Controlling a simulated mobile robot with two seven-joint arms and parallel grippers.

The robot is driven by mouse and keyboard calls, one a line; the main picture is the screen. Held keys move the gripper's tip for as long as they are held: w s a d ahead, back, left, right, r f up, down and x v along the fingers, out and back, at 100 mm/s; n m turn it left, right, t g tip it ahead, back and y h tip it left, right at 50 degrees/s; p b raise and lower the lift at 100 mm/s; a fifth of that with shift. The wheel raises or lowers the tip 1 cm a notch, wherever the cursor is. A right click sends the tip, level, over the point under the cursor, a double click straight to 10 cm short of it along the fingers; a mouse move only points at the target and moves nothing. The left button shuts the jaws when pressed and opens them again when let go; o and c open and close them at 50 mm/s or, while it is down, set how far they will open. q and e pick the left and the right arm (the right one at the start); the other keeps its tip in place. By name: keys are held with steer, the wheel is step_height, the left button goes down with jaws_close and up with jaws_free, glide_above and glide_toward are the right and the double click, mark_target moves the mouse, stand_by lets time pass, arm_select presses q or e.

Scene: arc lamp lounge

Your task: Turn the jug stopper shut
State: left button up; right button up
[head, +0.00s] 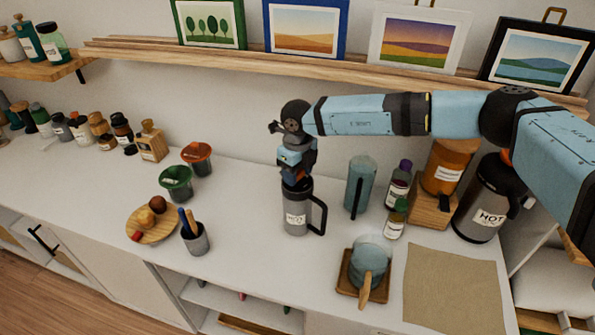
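A grey jug (296,218) with a dark handle on its right and a HOT label stands upright near the middle of the counter. My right gripper (297,179) points straight down over the jug's mouth, with its fingers at the dark top where the stopper sits. The fingers and wrist hide most of the stopper, and I cannot tell whether they are closed on it. My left gripper is not in view.
A teal cylinder (360,186), bottles (397,185) and a larger HOT dispenser (487,200) stand to the right. A glass pot (369,259) on a wooden tray is in front. Left are a utensil cup (195,239), a round board (139,235) and green (176,184) and red pots (197,158).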

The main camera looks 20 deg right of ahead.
steer(key=c, duration=0.4)
steer(key=shift+m, duration=0.4)
steer(key=m+b, duration=0.1)
steer(key=m, duration=0.1)
steer(key=shift+f+m, duration=0.1)
steer(key=shift+m, duration=0.3)
steer(key=m+b, duration=0.1)
steer(key=m, duration=0.3)
steer(key=shift+m, duration=0.3)
steer(key=m, duration=0.4)
steer(key=shift+b, duration=0.4)
steer(key=m, duration=0.5)
steer(key=shift+m, duration=0.4)
